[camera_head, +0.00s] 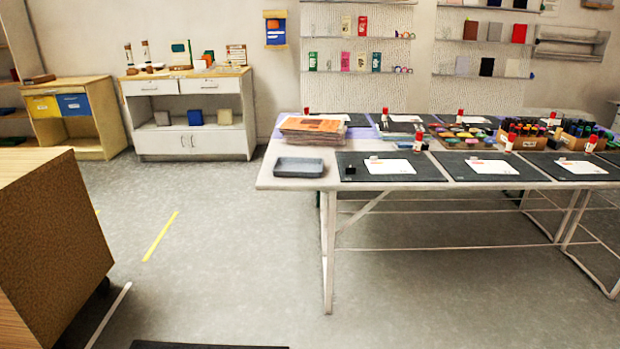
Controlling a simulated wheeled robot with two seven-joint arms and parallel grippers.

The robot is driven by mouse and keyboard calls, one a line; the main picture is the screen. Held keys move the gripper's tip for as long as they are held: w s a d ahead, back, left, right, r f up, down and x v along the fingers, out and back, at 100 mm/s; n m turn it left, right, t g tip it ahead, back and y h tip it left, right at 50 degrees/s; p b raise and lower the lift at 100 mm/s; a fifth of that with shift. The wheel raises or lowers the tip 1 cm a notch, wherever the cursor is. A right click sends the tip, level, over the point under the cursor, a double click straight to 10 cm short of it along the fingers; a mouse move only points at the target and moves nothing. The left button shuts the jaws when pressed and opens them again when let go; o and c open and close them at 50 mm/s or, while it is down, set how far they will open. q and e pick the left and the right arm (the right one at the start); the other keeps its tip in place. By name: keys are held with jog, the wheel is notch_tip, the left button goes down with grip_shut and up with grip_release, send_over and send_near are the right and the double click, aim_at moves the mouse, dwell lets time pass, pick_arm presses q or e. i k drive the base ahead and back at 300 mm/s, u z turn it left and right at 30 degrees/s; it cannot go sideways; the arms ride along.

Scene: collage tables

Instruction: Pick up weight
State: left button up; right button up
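No gripper of mine is in view. A long white collage table (310,183) stands at the right, several steps away. Its nearest dark mat (420,178) bears a white paper sheet (391,167). A small dark knob-like object (349,170) sits at the mat's left side; it may be the weight, but it is too small to tell. More dark mats with white sheets, such as the second mat (520,177), lie along the front edge.
A grey tray (299,167) and a stack of papers (312,129) occupy the table's left end. A brown box-like unit (55,250) stands at near left. A white cabinet (190,110) is against the back wall. The grey floor between is clear, with a yellow stripe (160,236).

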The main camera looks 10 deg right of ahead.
aim_at(347, 169)
jog(key=u, duration=0.8)
jog(key=i, duration=2.3)
jog(key=z, duration=0.6)
